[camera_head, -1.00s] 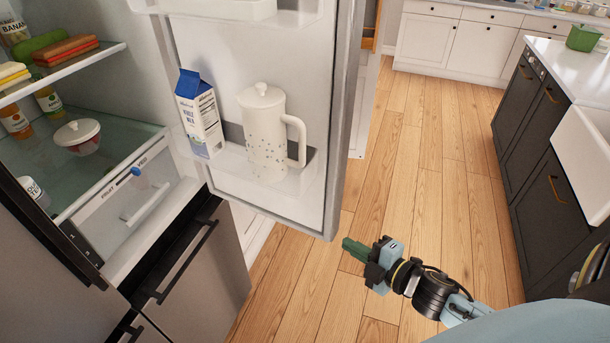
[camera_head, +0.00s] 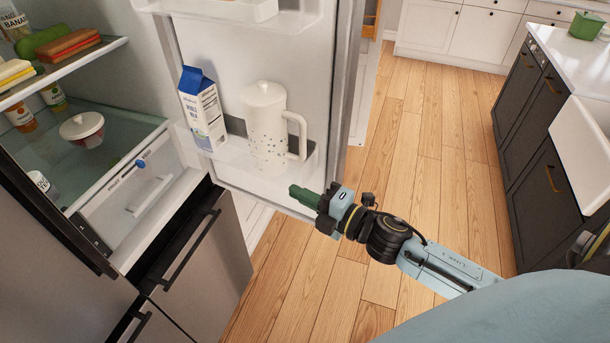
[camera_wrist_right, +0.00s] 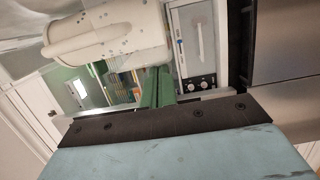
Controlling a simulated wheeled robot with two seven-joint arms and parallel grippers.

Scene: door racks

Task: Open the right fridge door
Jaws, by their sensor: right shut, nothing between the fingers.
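The right fridge door (camera_head: 334,100) stands swung open, its inner side with shelves facing me. Its lower shelf holds a milk carton (camera_head: 203,112) and a white pitcher (camera_head: 264,130). My right gripper (camera_head: 299,194) is shut and empty, its green fingers in front of the door's lower inner corner; I cannot tell whether they touch it. In the right wrist view the shut fingers (camera_wrist_right: 157,88) show below the pitcher (camera_wrist_right: 108,38). My left gripper is not in view.
The fridge interior (camera_head: 108,150) with food shelves is exposed at left, above a drawer with a dark handle (camera_head: 190,248). A dark island with a white sink (camera_head: 588,140) stands at right. Wooden floor (camera_head: 425,180) lies clear between.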

